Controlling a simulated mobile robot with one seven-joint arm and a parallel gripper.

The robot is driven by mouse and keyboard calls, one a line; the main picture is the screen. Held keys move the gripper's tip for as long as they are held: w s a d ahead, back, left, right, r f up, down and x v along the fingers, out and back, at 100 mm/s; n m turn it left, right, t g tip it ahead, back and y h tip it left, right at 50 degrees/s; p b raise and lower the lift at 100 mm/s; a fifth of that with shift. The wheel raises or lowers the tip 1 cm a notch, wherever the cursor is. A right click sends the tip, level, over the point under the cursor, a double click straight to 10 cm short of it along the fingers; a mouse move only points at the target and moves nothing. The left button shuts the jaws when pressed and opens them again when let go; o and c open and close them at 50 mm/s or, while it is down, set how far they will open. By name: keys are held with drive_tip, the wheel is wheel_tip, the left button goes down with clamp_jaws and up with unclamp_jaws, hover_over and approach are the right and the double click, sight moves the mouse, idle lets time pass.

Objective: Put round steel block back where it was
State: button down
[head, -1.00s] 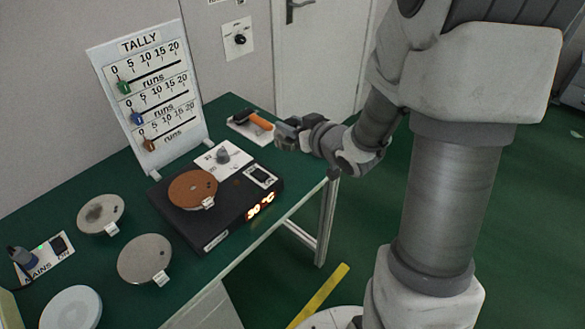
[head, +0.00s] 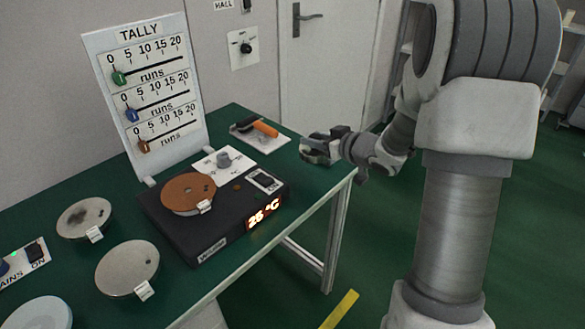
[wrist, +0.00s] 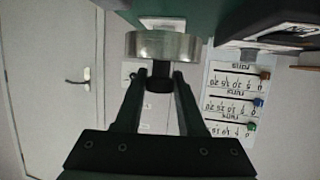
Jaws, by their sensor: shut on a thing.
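My gripper (wrist: 161,80) is shut on the short dark knob (wrist: 160,70) of the round steel block (wrist: 162,45). The block's shiny side shows just beyond the fingertips in the wrist view. In the head view my gripper (head: 325,146) is at the far right corner of the green table (head: 285,172), with the block (head: 314,155) partly hidden at its end. I cannot tell whether the block touches the table. A white patch (wrist: 163,22) shows beside the block on the green surface in the wrist view.
An orange-handled tool (head: 265,128) lies on a white card left of my gripper. A black hot plate (head: 225,217), reading 26 °C, bears a brown disc (head: 186,193). Grey discs (head: 127,267) lie farther left. The tally board (head: 145,90) stands behind.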

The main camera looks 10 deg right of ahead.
drive_tip(key=a+f, duration=0.1)
drive_tip(key=w+a+f+b, duration=0.1)
drive_tip(key=a, duration=0.1)
drive_tip(key=w+a+f+b, duration=0.1)
drive_tip(key=a, duration=0.1)
drive_tip(key=shift+w+a+f, duration=0.1)
drive_tip(key=shift+w+a, duration=0.05)
drive_tip(key=shift+f+b, duration=0.95)
drive_tip(key=shift+f, duration=1)
drive_tip(key=shift+f, duration=0.15)
drive_tip(key=c, duration=0.5)
unclamp_jaws()
drive_tip(key=shift+f, duration=0.15)
